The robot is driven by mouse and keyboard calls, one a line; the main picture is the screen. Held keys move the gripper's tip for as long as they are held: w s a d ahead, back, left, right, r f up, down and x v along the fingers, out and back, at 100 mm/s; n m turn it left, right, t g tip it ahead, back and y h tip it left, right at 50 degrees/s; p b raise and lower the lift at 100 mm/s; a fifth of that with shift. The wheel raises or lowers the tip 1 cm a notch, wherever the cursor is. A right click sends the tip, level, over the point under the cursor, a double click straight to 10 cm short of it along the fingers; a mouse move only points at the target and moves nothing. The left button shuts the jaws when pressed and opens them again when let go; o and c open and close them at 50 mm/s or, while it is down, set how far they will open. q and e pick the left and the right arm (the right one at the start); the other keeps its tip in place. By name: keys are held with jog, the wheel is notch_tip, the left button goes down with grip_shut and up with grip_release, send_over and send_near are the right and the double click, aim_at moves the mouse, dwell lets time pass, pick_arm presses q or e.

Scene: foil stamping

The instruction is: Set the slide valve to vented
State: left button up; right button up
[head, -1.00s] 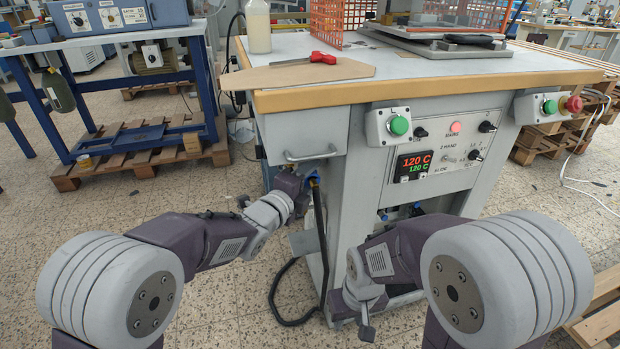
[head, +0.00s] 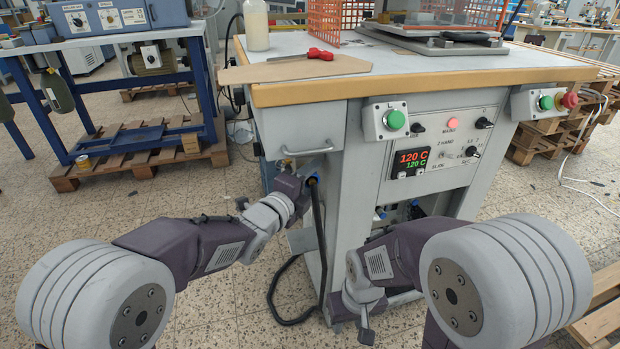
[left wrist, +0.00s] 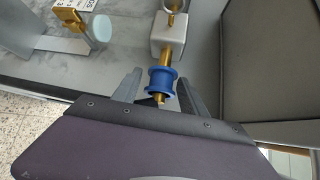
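The slide valve shows in the left wrist view as a blue ribbed sleeve (left wrist: 161,82) on a brass tube below a pale block (left wrist: 169,34). My left gripper (left wrist: 160,92) has its two fingers apart, one on each side of the sleeve. A slim gap seems to show beside the sleeve, and I cannot tell whether a finger touches it. In the head view my left gripper (head: 308,181) is at the machine's left side, under the drawer, and its arm mostly hides the valve. My right gripper (head: 366,328) hangs low before the machine; its finger opening cannot be made out.
The machine cabinet (head: 345,215) has a drawer handle (head: 306,151), a green button (head: 394,120) and a temperature display (head: 411,162). A black hose (head: 318,235) hangs beside my left gripper. In the wrist view a brass fitting with a pale round disc (left wrist: 101,28) stands at upper left.

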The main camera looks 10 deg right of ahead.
pick_arm(q)
jog(key=p+v, duration=0.2)
jog(key=v, duration=0.7)
dwell(0.4)
